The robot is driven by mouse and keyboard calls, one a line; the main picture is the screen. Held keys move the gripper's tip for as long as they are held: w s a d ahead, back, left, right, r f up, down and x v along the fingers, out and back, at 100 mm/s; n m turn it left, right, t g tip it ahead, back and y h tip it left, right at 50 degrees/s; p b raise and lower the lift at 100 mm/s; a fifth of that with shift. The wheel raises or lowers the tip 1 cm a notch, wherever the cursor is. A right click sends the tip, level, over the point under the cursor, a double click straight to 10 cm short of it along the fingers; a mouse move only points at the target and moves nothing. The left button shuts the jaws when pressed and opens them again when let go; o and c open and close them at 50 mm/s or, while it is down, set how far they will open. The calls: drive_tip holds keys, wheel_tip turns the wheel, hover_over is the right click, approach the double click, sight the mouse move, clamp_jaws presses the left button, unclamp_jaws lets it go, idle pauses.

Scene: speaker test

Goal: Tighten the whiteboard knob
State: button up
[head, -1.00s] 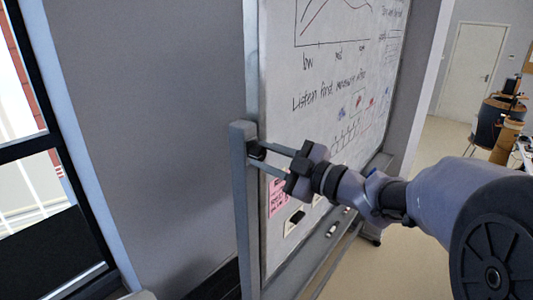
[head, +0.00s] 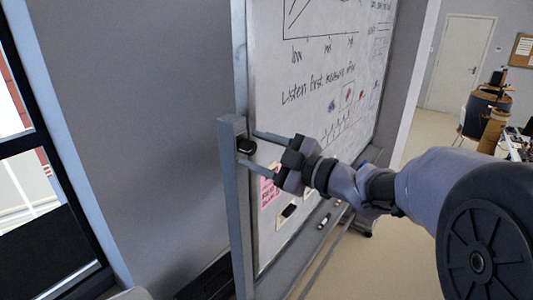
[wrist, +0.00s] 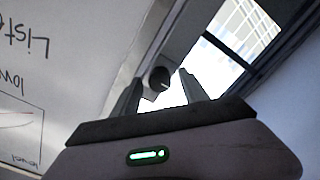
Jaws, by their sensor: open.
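The black whiteboard knob (head: 246,145) sits on the grey upright post (head: 232,190) at the left edge of the whiteboard (head: 330,90). It also shows in the wrist view (wrist: 159,78), just beyond and between the fingertips. My gripper (head: 247,149) is open, with one finger above and one below the knob's level in the head view. In the wrist view my gripper's two fingers (wrist: 160,88) point toward the knob with room between them. I cannot tell whether either finger touches the knob.
A tray (head: 310,245) with markers runs along the board's lower edge. A pink note (head: 268,188) is on the board below my gripper. A window (head: 30,170) is at the left. Open floor (head: 400,240) lies to the right of the board.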

drive_tip(key=b+v, duration=0.1)
drive_tip(key=v, duration=1.6)
drive_tip(key=shift+b, duration=0.3)
drive_tip(key=shift+s+d, duration=0.1)
